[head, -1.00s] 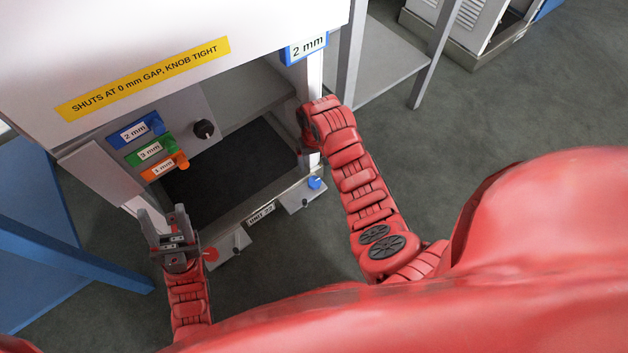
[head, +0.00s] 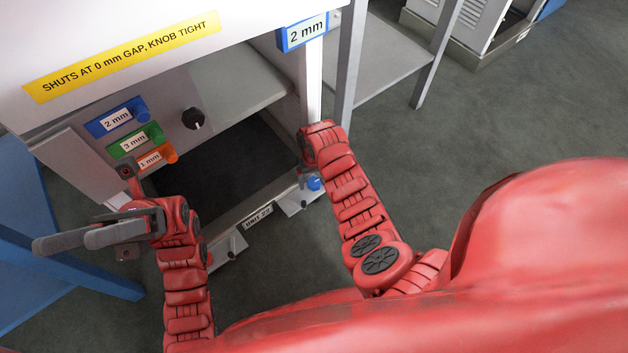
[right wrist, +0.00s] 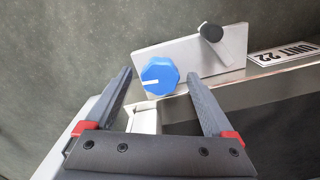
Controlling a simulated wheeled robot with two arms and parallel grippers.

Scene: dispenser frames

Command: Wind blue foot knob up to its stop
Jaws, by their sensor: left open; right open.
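The blue foot knob (head: 313,183) is at the lower right front corner of the dispenser frame in the head view. In the right wrist view the blue knob (right wrist: 160,76) is faceted, and its white mark points left. My right gripper (right wrist: 158,78) is open, with a finger to each side of the knob in that view and a visible gap at both sides. In the head view my right wrist mostly hides this gripper. My left gripper (head: 65,243) is open and empty, left of the frame, with its fingers pointing left.
A grey plate with a black-tipped lever (right wrist: 210,32) stands beside the knob. The UNIT 22 label (head: 257,217) is on the front rail. Colored mm tags (head: 128,142) and a black knob (head: 193,118) are on the panel. A blue bench frame (head: 60,262) is at left.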

